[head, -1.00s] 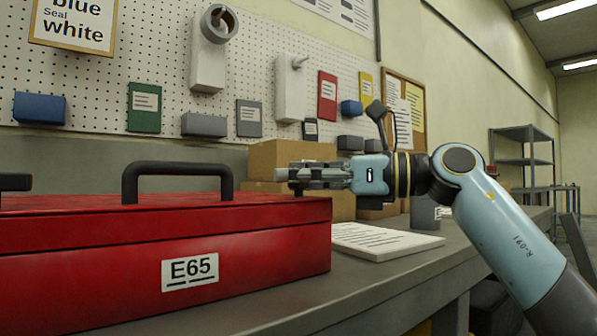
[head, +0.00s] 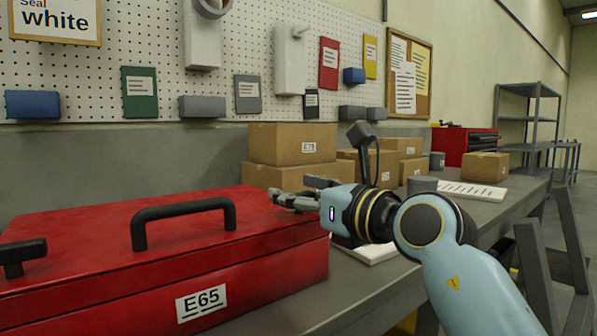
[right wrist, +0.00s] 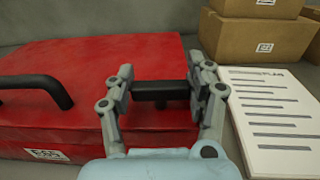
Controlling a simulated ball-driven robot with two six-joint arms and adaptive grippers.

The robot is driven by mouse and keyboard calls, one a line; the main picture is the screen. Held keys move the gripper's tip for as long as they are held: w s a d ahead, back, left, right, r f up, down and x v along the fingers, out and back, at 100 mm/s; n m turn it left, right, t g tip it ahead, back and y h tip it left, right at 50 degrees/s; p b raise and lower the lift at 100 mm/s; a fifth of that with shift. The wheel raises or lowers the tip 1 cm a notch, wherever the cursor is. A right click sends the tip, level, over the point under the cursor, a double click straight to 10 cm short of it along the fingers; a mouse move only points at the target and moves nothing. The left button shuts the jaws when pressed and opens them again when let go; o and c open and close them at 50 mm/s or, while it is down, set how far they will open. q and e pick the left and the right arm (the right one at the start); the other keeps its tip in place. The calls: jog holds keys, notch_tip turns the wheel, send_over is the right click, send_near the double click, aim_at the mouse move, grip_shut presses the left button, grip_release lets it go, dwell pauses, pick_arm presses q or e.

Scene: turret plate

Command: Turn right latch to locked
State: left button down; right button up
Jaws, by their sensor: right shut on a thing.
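The red toolbox (head: 260,265), labelled E65, sits on the workbench with its lid shut. A black handle (head: 185,208) stands on the lid, and one black latch (head: 22,255) shows at its left. My right gripper (head: 272,196) is over the right end of the lid and hides the right latch in the head view. In the right wrist view, the right latch (right wrist: 160,92) is a short black bar lying crosswise between the two fingers of my right gripper (right wrist: 162,80), which is shut on it. My left gripper is out of view.
Cardboard boxes (head: 290,145) stand behind and right of the toolbox. A printed sheet (right wrist: 275,120) lies on the bench right of the toolbox. A pegboard (head: 150,60) with hanging items covers the wall. A grey shelf (head: 530,120) stands far right.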

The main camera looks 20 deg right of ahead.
jog(key=shift+h, duration=0.3)
jog(key=o, duration=1.2)
jog(key=v, duration=1.2)
